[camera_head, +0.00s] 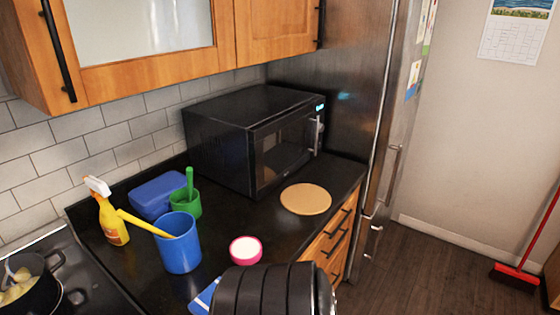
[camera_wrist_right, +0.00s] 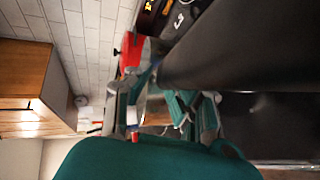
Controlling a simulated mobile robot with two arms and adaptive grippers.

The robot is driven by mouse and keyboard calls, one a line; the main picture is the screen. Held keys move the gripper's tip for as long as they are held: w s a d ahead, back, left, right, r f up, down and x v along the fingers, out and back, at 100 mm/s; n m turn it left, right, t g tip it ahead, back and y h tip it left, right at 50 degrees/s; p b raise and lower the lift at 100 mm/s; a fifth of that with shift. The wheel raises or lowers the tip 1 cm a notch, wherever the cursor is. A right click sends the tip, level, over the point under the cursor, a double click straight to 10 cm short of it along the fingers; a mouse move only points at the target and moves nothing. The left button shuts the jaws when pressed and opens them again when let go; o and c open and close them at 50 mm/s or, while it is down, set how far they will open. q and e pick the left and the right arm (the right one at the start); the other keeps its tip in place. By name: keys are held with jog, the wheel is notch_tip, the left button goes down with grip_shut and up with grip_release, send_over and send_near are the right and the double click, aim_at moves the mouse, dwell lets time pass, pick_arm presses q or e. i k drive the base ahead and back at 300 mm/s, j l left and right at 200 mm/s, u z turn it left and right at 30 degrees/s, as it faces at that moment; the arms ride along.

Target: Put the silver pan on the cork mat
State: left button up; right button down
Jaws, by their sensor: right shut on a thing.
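The round tan cork mat (camera_head: 305,199) lies flat and bare on the dark counter, in front of the microwave. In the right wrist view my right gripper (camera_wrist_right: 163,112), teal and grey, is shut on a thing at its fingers. A large dark smooth body (camera_wrist_right: 245,50) runs from the fingers to the upper right. It seems to be the silver pan, but its rim and full shape are out of frame. The pan is not recognisable in the head view. My left gripper is not in view.
The black microwave (camera_head: 255,138) stands behind the mat. A blue cup (camera_head: 178,245), green cup (camera_head: 186,203), yellow spray bottle (camera_head: 110,220) and pink-rimmed bowl (camera_head: 246,251) stand to its left. A pot (camera_head: 40,290) sits on the stove. The counter edge is just right of the mat.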

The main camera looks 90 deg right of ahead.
aim_at(327, 205)
jog(key=z, duration=1.35)
